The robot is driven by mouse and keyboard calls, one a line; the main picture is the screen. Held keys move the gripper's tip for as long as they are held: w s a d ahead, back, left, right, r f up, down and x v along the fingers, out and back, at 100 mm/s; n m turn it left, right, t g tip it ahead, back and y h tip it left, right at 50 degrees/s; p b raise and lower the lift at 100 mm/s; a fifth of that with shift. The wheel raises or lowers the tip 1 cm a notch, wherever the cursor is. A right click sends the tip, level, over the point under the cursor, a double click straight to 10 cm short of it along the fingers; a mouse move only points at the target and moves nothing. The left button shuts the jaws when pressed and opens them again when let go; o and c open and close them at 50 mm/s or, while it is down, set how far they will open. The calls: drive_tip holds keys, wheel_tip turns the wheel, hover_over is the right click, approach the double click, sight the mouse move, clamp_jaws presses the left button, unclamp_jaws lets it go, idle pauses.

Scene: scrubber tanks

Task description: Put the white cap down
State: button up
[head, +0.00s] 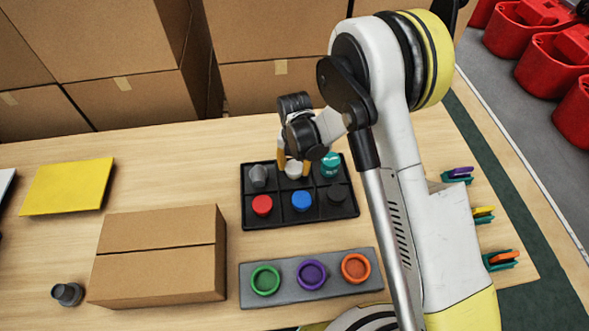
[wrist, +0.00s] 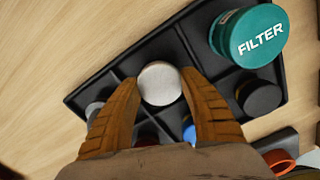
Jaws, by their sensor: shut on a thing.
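The white cap (head: 293,170) is between the orange-brown fingers of my gripper (head: 294,171), at the back middle compartment of the black tray (head: 247,212). In the wrist view the round white cap (wrist: 161,84) sits between the two fingertips of my gripper (wrist: 160,79), which is shut on it. The tray wall (wrist: 182,52) shows close beside it. I cannot tell whether the cap touches the tray floor. My fingers hide part of the compartment.
The tray also holds a grey fitting (head: 258,176), a teal filter cap (head: 330,164), a red cap (head: 262,205), a blue cap (head: 301,201) and a black cap (head: 336,194). A grey block with coloured rings (head: 330,287) lies in front. A cardboard box (head: 160,255) stands left.

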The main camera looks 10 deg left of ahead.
drive_tip(key=shift+f, duration=0.2)
drive_tip(key=o, duration=1.3)
drive_tip(key=shift+r, duration=0.15)
